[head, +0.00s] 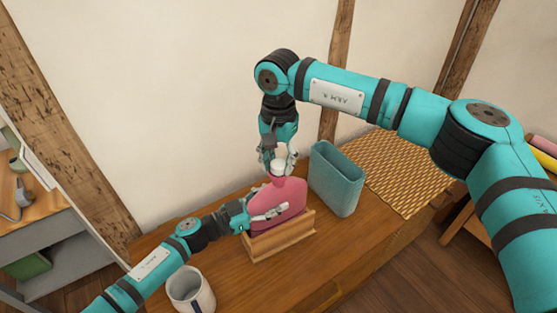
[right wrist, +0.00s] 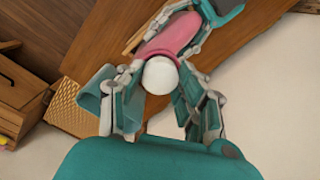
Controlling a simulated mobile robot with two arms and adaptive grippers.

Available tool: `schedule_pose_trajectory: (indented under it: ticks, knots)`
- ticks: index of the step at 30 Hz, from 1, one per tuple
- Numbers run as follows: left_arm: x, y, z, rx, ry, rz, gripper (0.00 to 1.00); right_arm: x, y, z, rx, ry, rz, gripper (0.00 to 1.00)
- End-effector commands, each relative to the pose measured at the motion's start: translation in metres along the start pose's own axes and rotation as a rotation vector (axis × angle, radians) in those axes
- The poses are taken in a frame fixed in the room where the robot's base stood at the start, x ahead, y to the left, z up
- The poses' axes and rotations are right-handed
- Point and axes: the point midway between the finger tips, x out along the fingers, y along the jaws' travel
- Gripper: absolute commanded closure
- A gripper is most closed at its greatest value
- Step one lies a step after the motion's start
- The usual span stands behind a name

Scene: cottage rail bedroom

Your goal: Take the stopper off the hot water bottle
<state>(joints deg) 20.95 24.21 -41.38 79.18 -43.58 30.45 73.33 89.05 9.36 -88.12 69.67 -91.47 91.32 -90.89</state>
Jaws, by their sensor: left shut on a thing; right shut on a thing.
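The pink hot water bottle (head: 289,193) stands upright in a wooden rack (head: 282,240) on the table. Its white stopper (head: 278,168) is at the top of the neck; I cannot tell whether it is still seated. My left gripper (head: 268,213) is shut on the bottle's body from the left. My right gripper (head: 279,160) comes down from above and is shut on the stopper. In the right wrist view the round white stopper (right wrist: 160,75) lies between the fingers of the right gripper (right wrist: 160,92), with the pink bottle (right wrist: 172,38) behind it.
A teal open container (head: 336,180) stands just right of the bottle. A woven mat (head: 402,172) lies farther right. A pale mug (head: 190,290) stands at the front left, close to my left arm. The wall is close behind. The table's front right is bare.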

Motion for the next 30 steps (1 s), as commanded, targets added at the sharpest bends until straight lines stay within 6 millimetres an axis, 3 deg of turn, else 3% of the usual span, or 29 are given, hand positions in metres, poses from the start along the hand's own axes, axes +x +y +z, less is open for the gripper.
schedule_pose_trajectory:
  ticks: [15,21,29,30]
  knots:
    - [-0.0001,0.0009,0.0007,0.0,-0.001,0.002,1.0,-0.001,0.0001,-0.0008,-1.092,0.002,0.0,1.0]
    - [-0.0001,0.0009,0.0007,-0.001,-0.001,0.002,1.0,-0.0011,0.0,-0.0007,-1.258,0.002,0.0,1.0]
    - [-0.0001,0.0009,0.0007,-0.001,-0.001,0.002,1.0,-0.0011,0.0,-0.0008,-1.266,0.002,0.0,1.0]
    - [-0.0001,0.001,0.0008,-0.001,-0.001,0.002,1.0,-0.0011,0.0,-0.0007,-1.265,0.002,0.0,0.64]
